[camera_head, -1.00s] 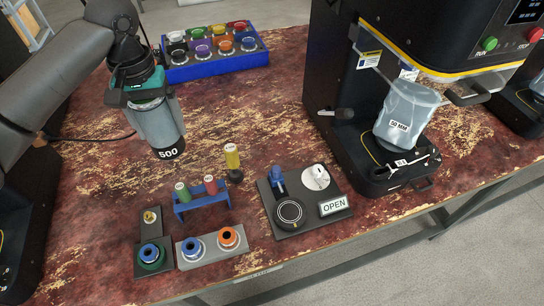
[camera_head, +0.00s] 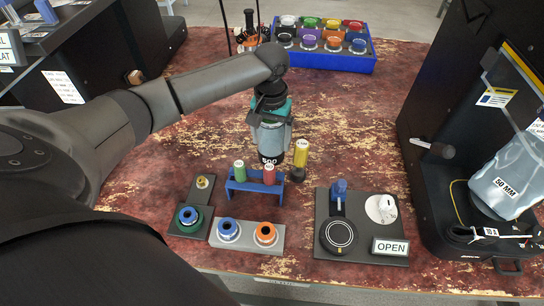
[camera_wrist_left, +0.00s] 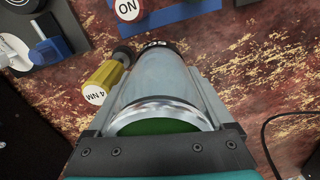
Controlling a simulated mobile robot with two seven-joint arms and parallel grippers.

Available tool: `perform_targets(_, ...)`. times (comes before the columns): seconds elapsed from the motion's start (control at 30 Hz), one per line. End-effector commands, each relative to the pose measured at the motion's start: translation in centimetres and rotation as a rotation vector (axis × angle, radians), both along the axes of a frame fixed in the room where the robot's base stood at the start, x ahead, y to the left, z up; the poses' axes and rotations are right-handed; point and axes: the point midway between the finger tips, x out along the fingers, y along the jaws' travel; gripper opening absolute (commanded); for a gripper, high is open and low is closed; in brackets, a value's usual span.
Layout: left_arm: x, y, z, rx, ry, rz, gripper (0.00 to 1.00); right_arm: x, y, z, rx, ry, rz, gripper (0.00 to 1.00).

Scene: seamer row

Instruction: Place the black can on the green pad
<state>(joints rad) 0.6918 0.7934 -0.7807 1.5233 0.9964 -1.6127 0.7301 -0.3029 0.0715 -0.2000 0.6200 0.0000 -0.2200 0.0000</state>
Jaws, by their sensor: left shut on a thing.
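My left gripper (camera_head: 270,122) is shut on a grey see-through cylinder with a black band marked 500 (camera_head: 270,138). The cylinder is upright just behind the blue rack; its height above the table is hard to tell. In the left wrist view the gripper (camera_wrist_left: 160,118) holds the cylinder (camera_wrist_left: 160,85), which has a silver rim and a green end. A black can (camera_head: 284,40) stands in the front left of the blue crate (camera_head: 325,62). I cannot make out a green pad; a green ring (camera_head: 188,217) sits on a dark block. My right gripper is not in view.
A blue rack (camera_head: 253,190) holds green and red tools, with a yellow tool (camera_head: 300,156) close to the cylinder. A grey block (camera_head: 246,236) with blue and orange rings and a dark OPEN panel (camera_head: 365,252) lie in front. A black machine (camera_head: 425,130) stands at right.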

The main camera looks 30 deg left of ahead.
Motion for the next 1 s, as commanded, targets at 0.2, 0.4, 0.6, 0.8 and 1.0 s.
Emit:
perform_targets(0.2, 0.1, 0.0, -1.6, 0.000, -0.003, -0.001, 0.00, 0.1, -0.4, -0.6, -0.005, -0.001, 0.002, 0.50)
perform_targets(0.4, 0.1, 0.0, -4.0, -0.001, -0.001, -0.001, 0.00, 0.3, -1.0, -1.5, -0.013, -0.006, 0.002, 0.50)
perform_targets(0.6, 0.1, 0.0, -5.8, 0.000, -0.003, 0.000, 0.00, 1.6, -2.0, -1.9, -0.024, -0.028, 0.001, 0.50)
perform_targets(0.8, 0.1, 0.0, -5.7, 0.000, -0.004, 0.000, 0.00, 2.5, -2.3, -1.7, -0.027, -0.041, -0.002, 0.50)
perform_targets(1.0, 0.0, 0.0, -6.1, 0.000, -0.001, 0.000, 0.94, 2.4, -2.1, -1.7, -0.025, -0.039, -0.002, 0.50)
